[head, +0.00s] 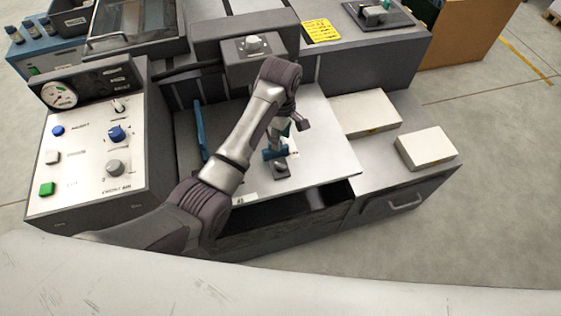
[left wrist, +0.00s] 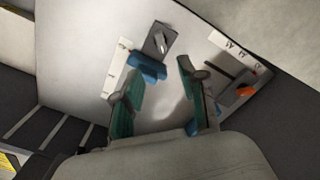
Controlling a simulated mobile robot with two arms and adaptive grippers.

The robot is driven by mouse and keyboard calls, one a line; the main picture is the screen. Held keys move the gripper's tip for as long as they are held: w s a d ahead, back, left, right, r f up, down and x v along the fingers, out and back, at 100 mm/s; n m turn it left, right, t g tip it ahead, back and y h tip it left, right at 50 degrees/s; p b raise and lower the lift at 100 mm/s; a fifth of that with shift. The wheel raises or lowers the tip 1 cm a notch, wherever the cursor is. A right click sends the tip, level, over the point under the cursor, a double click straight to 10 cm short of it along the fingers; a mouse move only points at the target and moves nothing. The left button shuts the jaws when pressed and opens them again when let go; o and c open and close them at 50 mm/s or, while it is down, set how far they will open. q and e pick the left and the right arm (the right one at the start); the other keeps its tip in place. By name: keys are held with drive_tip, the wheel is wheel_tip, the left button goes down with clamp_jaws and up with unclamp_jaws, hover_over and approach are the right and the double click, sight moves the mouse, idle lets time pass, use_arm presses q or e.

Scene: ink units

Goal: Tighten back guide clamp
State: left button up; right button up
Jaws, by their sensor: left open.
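My left gripper (head: 285,131) is over the white feed table (head: 325,165) of the machine. In the left wrist view its green-padded fingers (left wrist: 160,100) are apart, with nothing between them. A dark grey clamp block (head: 282,172) with a small lever sits beside a short blue guide (head: 273,154). In the left wrist view this clamp block (left wrist: 160,40) is beyond the fingertips, near a white scale strip. A second grey clamp with an orange knob (left wrist: 246,90) is right of the fingers; my arm hides it in the head view. I cannot tell which clamp is the back one.
A long blue side guide (head: 201,132) stands at the table's left. A control panel (head: 95,150) with a gauge, knobs and buttons is further left. Two pale paper stacks (head: 426,148) lie on the right-hand cabinet. A dark open bay (head: 285,215) lies below the table's front edge.

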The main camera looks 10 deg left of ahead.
sight(280, 164)
use_arm(q)
wheel_tip(280, 164, down, 13)
drive_tip(key=shift+f+b, duration=0.2)
drive_tip(key=shift+b, duration=0.4)
drive_tip(key=shift+a, duration=0.1)
clamp_jaws()
